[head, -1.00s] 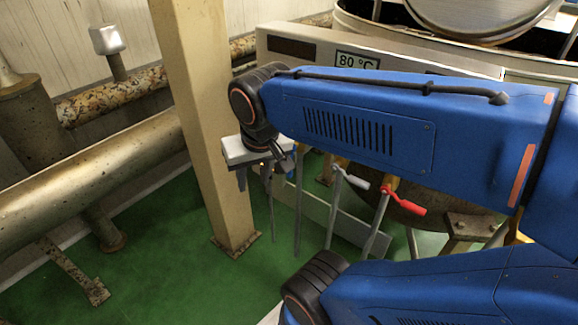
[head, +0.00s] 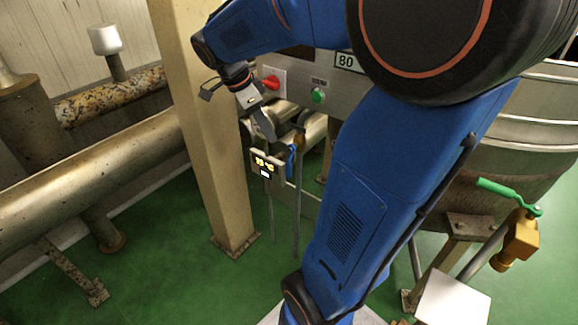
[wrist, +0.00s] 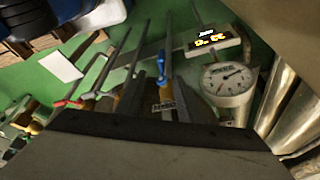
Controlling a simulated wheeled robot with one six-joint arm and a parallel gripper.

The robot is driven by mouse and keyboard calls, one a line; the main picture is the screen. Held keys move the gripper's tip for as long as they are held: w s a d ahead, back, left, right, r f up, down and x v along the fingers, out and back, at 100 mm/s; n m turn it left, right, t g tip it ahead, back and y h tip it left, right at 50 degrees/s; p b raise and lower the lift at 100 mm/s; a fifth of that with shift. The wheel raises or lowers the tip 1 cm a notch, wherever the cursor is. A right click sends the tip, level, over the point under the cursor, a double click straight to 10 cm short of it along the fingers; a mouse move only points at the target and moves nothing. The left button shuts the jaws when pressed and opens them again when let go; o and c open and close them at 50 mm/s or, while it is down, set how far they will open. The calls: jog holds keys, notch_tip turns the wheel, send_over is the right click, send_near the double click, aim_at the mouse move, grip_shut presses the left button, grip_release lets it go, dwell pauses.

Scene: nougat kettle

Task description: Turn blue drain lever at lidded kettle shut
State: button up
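The blue drain lever (head: 291,160) shows in the head view as a small blue piece beside my blue arm, partly hidden. In the wrist view the blue lever (wrist: 162,62) stands on a brass valve, just beyond my fingers. My gripper (head: 266,128) is above and left of the lever in the head view, apart from it. In the wrist view two dark fingers of my gripper (wrist: 162,95) stand spread with a gap between them and nothing held. The steel kettle (head: 535,125) is at the right; its lid is hidden behind my arm.
A beige post (head: 205,130) stands close left of my gripper. A small display (head: 265,164) and a round gauge (wrist: 228,80) are near the blue lever. Red (wrist: 68,102) and white (wrist: 95,95) levers stand farther left in the wrist view. A green lever (head: 510,195) is at right.

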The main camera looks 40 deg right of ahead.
aim_at(288, 164)
jog(key=shift+m, duration=0.4)
jog(key=x, duration=1.7)
jog(key=shift+d+f, duration=0.1)
jog(key=shift+d, duration=0.3)
grip_shut()
